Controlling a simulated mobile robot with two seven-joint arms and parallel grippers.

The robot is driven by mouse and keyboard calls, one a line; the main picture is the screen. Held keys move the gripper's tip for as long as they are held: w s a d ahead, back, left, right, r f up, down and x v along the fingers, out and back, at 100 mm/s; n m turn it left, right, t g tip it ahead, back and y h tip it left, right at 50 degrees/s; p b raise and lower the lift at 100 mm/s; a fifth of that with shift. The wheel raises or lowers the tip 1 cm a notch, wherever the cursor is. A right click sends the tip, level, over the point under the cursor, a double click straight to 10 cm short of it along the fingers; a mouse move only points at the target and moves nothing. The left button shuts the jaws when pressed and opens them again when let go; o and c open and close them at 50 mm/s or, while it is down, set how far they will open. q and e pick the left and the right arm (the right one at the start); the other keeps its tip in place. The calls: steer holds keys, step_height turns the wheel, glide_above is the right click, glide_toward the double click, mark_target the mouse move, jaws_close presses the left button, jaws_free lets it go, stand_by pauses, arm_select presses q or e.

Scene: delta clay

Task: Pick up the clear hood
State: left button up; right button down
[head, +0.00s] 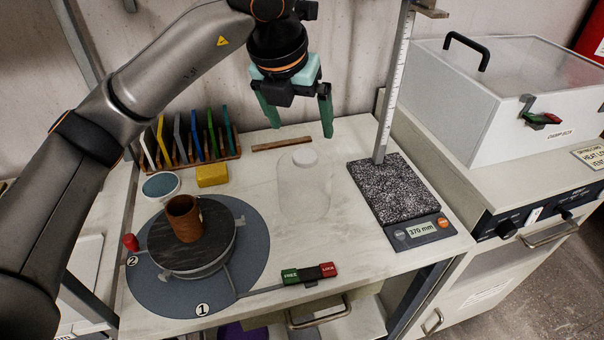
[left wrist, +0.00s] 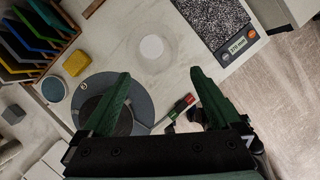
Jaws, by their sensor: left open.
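The clear hood (head: 304,192) is a see-through cylinder with a white knob on top. It stands upright on the white worktop, between the turntable and the speckled plate. In the left wrist view the hood's white knob (left wrist: 151,47) shows beyond the fingertips; its clear wall is hard to make out there. My left gripper (head: 300,128) is open and empty, in the air above and behind the hood, not touching it. Its two green fingers (left wrist: 160,74) also show spread apart in the left wrist view. My right gripper is out of view.
A turntable (head: 170,262) bearing a brown cylinder (head: 185,220) is at left, with a free/lock switch (head: 309,274) in front. A height gauge with a speckled plate (head: 392,188) stands at right. A tool rack (head: 190,160) and yellow block (head: 212,176) are behind left.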

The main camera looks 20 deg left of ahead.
arm_select(q)
steer(key=a, duration=0.2)
glide_toward(305, 155)
steer(key=f, duration=0.3)
steer(key=shift+w+y, duration=0.3)
steer(key=shift+w, duration=0.05)
steer(key=shift+d+p+x, duration=0.15)
steer(key=shift+p+x, duration=0.2)
steer(key=shift+x, duration=1.1)
steer(key=shift+d+p+x, duration=0.1)
steer(key=shift+p+x, duration=0.25)
steer(key=shift+x, duration=1.05)
steer(key=shift+w+r, duration=0.1)
steer(key=shift+w, duration=0.1)
jaws_close()
